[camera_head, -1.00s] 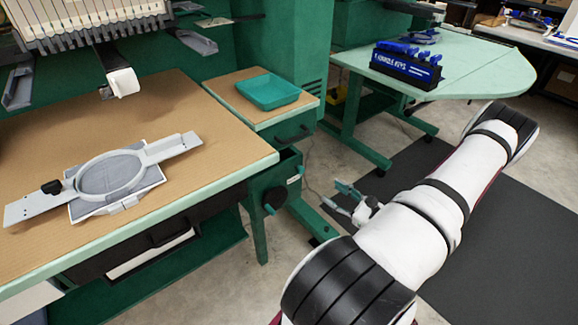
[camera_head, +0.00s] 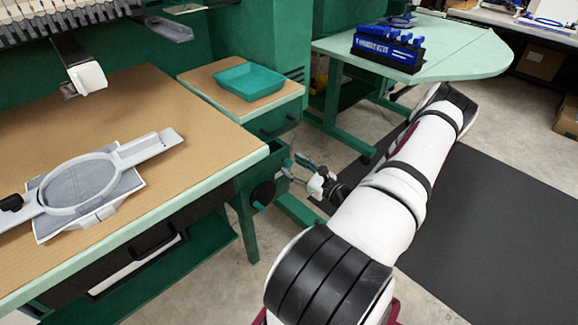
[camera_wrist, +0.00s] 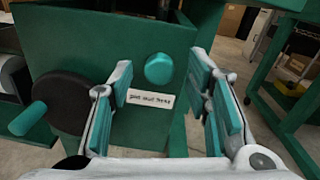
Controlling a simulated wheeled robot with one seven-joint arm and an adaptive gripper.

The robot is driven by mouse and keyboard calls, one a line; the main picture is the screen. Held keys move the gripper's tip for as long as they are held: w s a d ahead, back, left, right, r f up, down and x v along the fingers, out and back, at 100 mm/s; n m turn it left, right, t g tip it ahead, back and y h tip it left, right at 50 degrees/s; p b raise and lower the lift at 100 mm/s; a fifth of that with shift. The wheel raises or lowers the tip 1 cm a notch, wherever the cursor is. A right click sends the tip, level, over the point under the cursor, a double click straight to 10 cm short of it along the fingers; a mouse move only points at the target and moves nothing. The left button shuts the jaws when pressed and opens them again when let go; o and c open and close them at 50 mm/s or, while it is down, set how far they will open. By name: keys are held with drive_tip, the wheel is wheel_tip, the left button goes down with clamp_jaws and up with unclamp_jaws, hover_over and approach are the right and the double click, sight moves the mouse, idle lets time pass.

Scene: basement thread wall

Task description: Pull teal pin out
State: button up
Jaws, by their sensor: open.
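The teal pin (camera_wrist: 159,68) shows its round end on a green box face in the wrist view, just above a white label (camera_wrist: 150,98). My gripper (camera_wrist: 161,62) is open, one teal-padded finger on each side of the pin in the picture. There are visible gaps between the pin and both fingers, and nothing is held. In the head view my gripper (camera_head: 294,167) is close to the green box under the small side table. There I cannot tell the pin apart from the teal finger pads.
A black handwheel (camera_wrist: 72,101) with a teal handle (camera_wrist: 28,119) is left of the pin. The small table above bears a teal tray (camera_head: 250,82). A green-topped table (camera_head: 455,55) with a blue tool rack (camera_head: 388,47) stands behind. A hoop (camera_head: 80,184) lies on the worktable.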

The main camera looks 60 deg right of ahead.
drive_tip(key=shift+w+d, duration=0.25)
drive_tip(key=shift+w, duration=1)
drive_tip(key=shift+c, duration=0.6)
clamp_jaws()
drive_tip(key=shift+s+a+r+p, duration=0.1)
drive_tip(key=shift+s+a+p, duration=0.1)
drive_tip(key=shift+s, duration=0.45)
drive_tip(key=shift+s+a+p, duration=0.1)
drive_tip(key=shift+s+p, duration=0.05)
drive_tip(key=shift+s, duration=0.55)
drive_tip(key=shift+o, duration=0.6)
unclamp_jaws()
drive_tip(key=s+a, duration=0.2)
drive_tip(key=s, duration=1)
drive_tip(key=shift+a, duration=0.15)
